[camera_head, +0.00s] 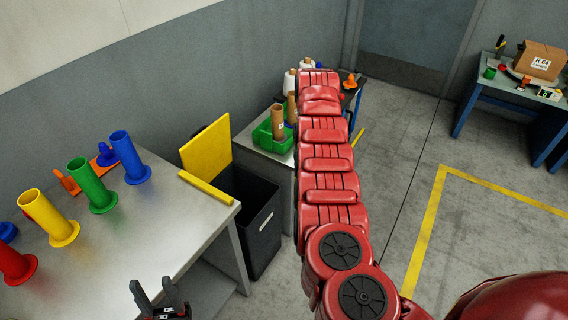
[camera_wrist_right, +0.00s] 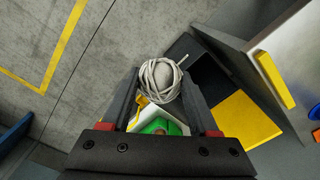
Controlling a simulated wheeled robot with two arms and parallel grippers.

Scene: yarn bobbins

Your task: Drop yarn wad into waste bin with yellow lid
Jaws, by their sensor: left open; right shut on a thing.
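The yarn wad (camera_wrist_right: 160,80), a pale grey tangle of strands with one loose end, sits between the fingers of my right gripper (camera_wrist_right: 160,88) in the right wrist view. That gripper is shut on it and holds it up. In the head view the wad and right gripper are hidden behind my red arm. The black waste bin (camera_head: 258,225) stands open beside the table, its yellow lid (camera_head: 207,147) raised at the back. In the wrist view the bin (camera_wrist_right: 212,74) and lid (camera_wrist_right: 243,120) lie right of the wad. My left gripper (camera_head: 160,298) is open and empty.
The metal table (camera_head: 130,235) holds several coloured bobbins, including a blue one (camera_head: 128,160) and a green one (camera_head: 90,186). A green crate (camera_head: 264,134) with cones stands on a table behind the bin. A box (camera_head: 541,60) stands on the far right table. Open floor lies right.

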